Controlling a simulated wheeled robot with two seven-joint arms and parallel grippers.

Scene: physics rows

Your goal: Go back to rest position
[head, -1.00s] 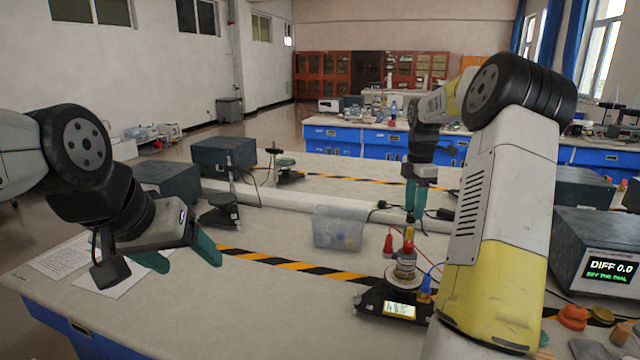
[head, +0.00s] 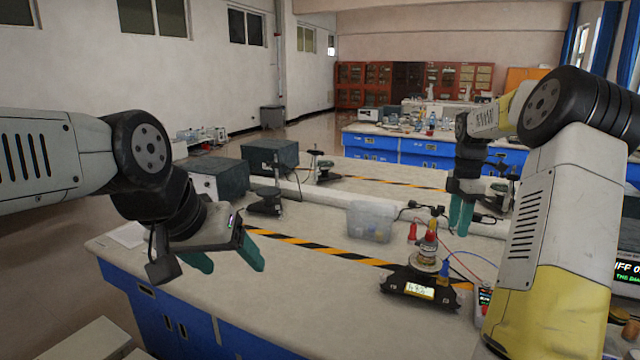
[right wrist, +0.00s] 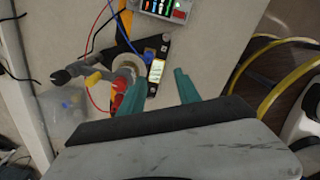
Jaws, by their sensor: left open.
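My left gripper (head: 230,261) is open, with nothing between its green fingers. It hangs over the near left edge of the bench. My right gripper (head: 461,221) is over the bench in the head view, behind the black scale. The right wrist view shows its two green fingers (right wrist: 160,80) spread apart with nothing held between them. The black scale (head: 405,283) with a lit display stands on the bench (head: 300,275). A stack with a red-and-yellow top (head: 429,250) sits on the scale, apart from both grippers.
A clear plastic tub (head: 371,221) stands behind the scale. A meter (head: 484,303) with cables lies to its right, partly hidden by my right arm. Dark boxes (head: 270,157) stand at the back left. The bench's near left part is clear.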

